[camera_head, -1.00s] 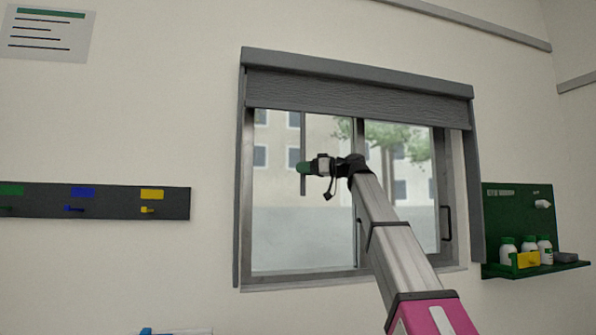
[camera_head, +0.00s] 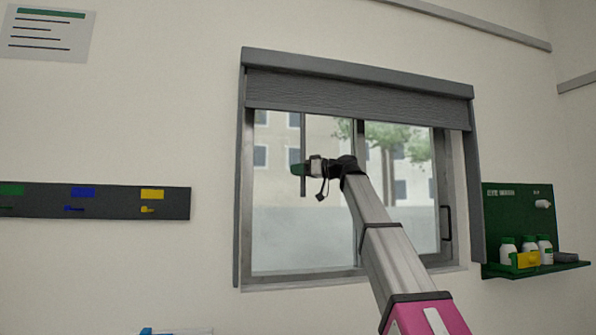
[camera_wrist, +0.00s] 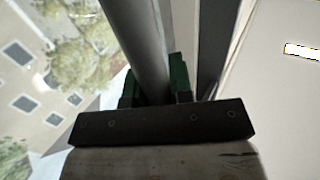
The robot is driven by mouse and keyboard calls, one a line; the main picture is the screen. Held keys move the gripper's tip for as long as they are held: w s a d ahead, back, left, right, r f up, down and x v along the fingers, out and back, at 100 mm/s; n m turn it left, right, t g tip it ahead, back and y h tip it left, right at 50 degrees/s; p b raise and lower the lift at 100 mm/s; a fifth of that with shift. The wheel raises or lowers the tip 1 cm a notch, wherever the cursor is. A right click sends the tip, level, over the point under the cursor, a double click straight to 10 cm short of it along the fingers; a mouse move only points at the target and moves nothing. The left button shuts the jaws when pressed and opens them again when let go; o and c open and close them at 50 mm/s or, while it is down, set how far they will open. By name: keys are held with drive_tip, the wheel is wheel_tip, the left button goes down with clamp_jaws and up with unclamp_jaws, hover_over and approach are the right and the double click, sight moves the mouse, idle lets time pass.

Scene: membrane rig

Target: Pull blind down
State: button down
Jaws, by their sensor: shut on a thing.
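The grey blind (camera_head: 355,98) is a ribbed panel under its box at the top of the window and covers only the upper strip of the glass. A thin dark rod (camera_head: 303,135) hangs straight down from near the left part of the blind's lower edge. My gripper (camera_head: 298,169), with green fingers, is shut on the rod near its lower end. In the wrist view the grey rod (camera_wrist: 135,40) passes between the green fingers of my gripper (camera_wrist: 154,84). The contact itself is partly hidden by the rod and the gripper body.
The window frame (camera_head: 246,200) surrounds clear glass, with a dark handle (camera_head: 446,223) at right. A dark hook rail (camera_head: 110,200) is on the wall at left. A green shelf (camera_head: 540,268) with white bottles is at right. The wall between rail and window is bare.

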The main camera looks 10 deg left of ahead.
wheel_tip(320, 180, down, 58)
drive_tip(key=shift+s+f, duration=0.1)
drive_tip(key=shift+f, duration=0.05)
drive_tip(key=c, duration=1.1)
unclamp_jaws()
drive_tip(key=shift+o, duration=0.4)
drive_tip(key=shift+d, duration=0.1)
drive_tip(key=s+d, duration=0.2)
drive_tip(key=d, duration=0.8)
drive_tip(key=shift+d, duration=0.25)
